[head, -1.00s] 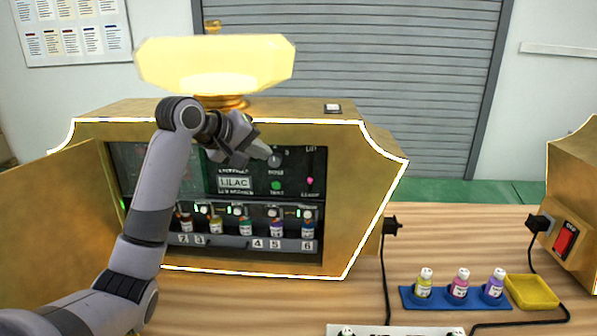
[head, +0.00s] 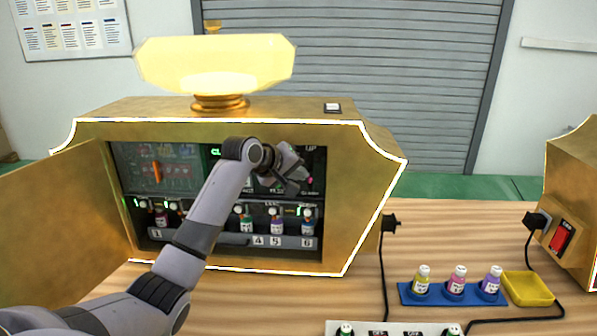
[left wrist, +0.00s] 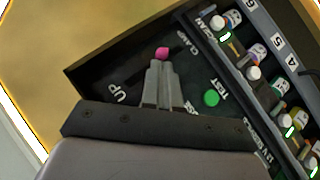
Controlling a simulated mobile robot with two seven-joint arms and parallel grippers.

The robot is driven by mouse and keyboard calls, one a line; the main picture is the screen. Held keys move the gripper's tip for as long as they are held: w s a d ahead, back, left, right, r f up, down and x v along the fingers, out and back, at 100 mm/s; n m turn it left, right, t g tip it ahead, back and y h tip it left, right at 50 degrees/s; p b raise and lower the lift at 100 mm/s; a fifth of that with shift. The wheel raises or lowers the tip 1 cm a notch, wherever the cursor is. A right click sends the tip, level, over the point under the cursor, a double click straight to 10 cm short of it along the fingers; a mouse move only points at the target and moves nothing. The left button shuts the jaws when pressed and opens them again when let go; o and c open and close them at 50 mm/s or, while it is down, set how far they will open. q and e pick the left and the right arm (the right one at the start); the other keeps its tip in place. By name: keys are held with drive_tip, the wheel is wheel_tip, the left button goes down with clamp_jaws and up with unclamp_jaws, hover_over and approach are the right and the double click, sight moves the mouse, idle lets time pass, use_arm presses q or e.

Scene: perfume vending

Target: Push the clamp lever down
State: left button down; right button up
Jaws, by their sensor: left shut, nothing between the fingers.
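The clamp lever's pink knob (head: 309,180) shows at the right end of the dark control panel, below the word UP. In the left wrist view the pink knob (left wrist: 162,54) lies just beyond my fingertips, between the labels UP and CLAMP. My left gripper (head: 301,179) is shut and empty, in front of the panel beside the knob. Its closed fingers (left wrist: 159,70) point at the knob; I cannot tell whether they touch it. The gripper hides part of the panel in the head view. My right gripper is not in view.
The gold machine (head: 365,190) has its door (head: 60,220) open at left. A green TEST button (left wrist: 211,98) and a row of bottles (left wrist: 253,73) are close to the fingers. A blue tray (head: 410,296) with bottles and a yellow tray (head: 528,303) stand at right.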

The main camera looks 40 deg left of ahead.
use_arm(q)
drive_tip(key=shift+f, duration=0.15)
wheel_tip(320, 180, down, 5)
drive_tip(key=m+t+b, duration=0.1)
drive_tip(key=t+b, duration=0.1)
drive_tip(key=b, duration=0.1)
drive_tip(key=m+t+y+b, duration=0.1)
drive_tip(key=t+b, duration=0.1)
drive_tip(key=b, duration=0.1)
drive_tip(key=shift+t, duration=0.4)
idle(0.5)
drive_tip(key=shift+f, duration=0.1)
idle(0.4)
idle(0.4)
